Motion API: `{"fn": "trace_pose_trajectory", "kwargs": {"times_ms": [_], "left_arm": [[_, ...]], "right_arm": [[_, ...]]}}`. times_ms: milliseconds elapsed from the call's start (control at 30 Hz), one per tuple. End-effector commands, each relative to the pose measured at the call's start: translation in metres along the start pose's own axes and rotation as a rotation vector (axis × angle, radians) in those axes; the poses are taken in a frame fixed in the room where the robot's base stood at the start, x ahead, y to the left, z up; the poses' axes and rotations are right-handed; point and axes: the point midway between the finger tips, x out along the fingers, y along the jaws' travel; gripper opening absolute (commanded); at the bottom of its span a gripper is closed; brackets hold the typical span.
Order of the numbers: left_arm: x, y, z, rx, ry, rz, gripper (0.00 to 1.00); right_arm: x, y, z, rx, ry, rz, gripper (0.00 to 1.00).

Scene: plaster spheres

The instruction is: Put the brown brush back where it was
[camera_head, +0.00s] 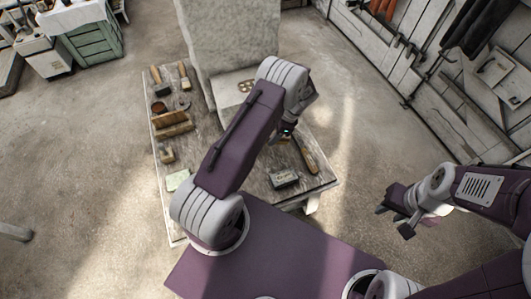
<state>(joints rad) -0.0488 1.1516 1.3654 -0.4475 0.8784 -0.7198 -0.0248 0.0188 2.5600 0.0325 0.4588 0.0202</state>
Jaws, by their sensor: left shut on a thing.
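My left gripper (288,130) is over the right part of the wooden table, mostly hidden behind my own arm. It is shut on the brown brush (308,157), whose long brown body shows just below and right of the gripper. Whether the brush touches the table top I cannot tell. My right gripper (394,220) is open and empty, out over the floor to the right of the table.
My arm hides the table's middle.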

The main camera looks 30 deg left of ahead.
Motion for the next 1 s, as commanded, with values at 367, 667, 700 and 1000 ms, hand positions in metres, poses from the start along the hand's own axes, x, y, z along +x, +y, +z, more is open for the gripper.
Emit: {"fn": "trace_pose_trajectory", "kwargs": {"times_ms": [367,667,700,1000], "left_arm": [[0.04,0.045,0.013,-0.001,0.002,0.001,0.0],[0.076,0.045,-0.002,-0.001,0.001,0.001,0.0],[0.077,0.045,-0.002,-0.001,0.001,0.001,0.0],[0.08,0.045,-0.004,-0.002,0.001,0.0,0.0]], "right_arm": [[-0.005,0.0,0.0,0.0,0.0,0.0,0.36],[0.0,0.0,0.0,0.0,0.0,0.0,0.36],[-0.001,0.0,0.0,0.0,0.0,0.0,0.36],[0.003,0.0,0.0,0.0,0.0,0.0,0.36]]}}
